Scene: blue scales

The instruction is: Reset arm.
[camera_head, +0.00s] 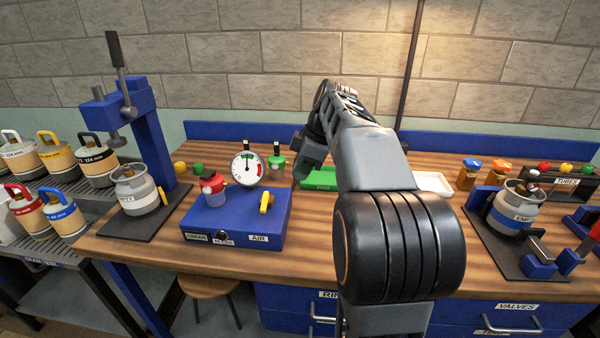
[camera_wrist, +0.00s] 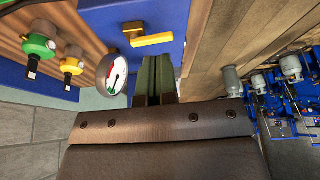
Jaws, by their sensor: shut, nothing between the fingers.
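My arm rises from the front middle of the head view and bends over the wooden bench. My gripper (camera_wrist: 155,80) shows in the wrist view with its two dark fingers together and nothing between them. In the head view its dark end (camera_head: 308,160) hangs above the bench, right of the round gauge (camera_head: 247,169); its fingertips are hard to make out there. In the wrist view the fingers point toward the blue box (camera_wrist: 110,20), with its yellow lever (camera_wrist: 152,40) and the gauge (camera_wrist: 113,72) just beyond. The gripper appears apart from them.
The blue box (camera_head: 235,232) stands front left with a red-capped canister (camera_head: 213,188) on it. A blue press (camera_head: 145,130) with a grey canister (camera_head: 135,190) is farther left. A green tray (camera_head: 318,181) and white tray (camera_head: 433,182) flank my arm. Another canister (camera_head: 512,212) stands right.

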